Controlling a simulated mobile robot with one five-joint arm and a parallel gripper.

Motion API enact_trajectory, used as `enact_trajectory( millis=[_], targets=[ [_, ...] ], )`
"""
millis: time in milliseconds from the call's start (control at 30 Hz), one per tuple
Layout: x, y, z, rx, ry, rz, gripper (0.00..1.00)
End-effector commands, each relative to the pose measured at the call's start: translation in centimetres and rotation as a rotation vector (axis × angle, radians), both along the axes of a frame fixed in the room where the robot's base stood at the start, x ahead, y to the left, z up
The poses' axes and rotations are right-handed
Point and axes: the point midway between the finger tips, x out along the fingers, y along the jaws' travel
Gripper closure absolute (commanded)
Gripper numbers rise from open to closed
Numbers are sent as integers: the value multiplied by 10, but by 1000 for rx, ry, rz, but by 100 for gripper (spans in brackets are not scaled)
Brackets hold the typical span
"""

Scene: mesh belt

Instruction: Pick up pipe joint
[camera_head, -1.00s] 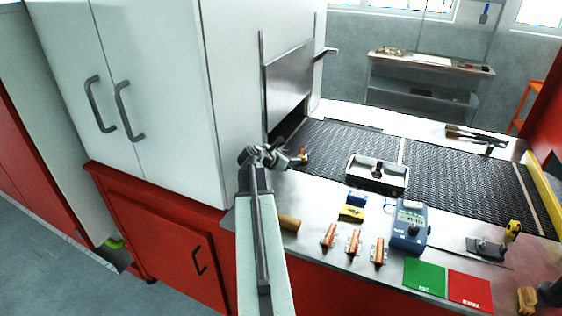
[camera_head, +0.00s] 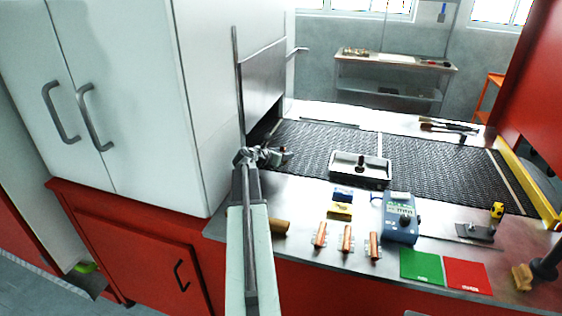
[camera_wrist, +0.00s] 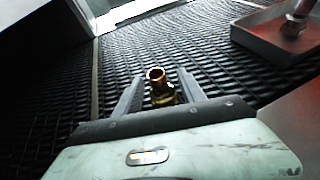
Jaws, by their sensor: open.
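The pipe joint (camera_wrist: 158,84) is a small brass-coloured piece with a round open end, on the black mesh belt in the wrist view. My gripper (camera_wrist: 161,78) is open, with one finger on each side of it. I cannot tell whether either finger touches it. The joint's lower end is hidden behind the gripper body. In the head view, my gripper (camera_head: 277,154) is low over the belt's left end, beside the furnace opening, and mostly hides the joint there.
A metal tray (camera_head: 345,174) with a dark copper fitting (camera_head: 361,164) stands on the belt (camera_head: 420,165) to the right. The front ledge holds several copper pieces (camera_head: 347,240), a blue meter (camera_head: 400,222) and green and red mats (camera_head: 421,265). A white cabinet (camera_head: 120,100) stands close on the left.

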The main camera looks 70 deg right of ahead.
Motion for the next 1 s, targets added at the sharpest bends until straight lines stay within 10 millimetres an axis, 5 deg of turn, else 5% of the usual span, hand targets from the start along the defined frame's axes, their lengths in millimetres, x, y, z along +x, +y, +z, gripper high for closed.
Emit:
enact_trajectory(
  millis=[133, 367, 533, 1000],
  targets=[
    [-5, -25, -15, 1, 0, -2, 53],
    [-5, -26, -13, 1, -2, 1, 53],
    [-5, -26, -13, 1, -2, 1, 100],
    [-2, -25, -3, 0, -1, 4, 100]
  ],
)
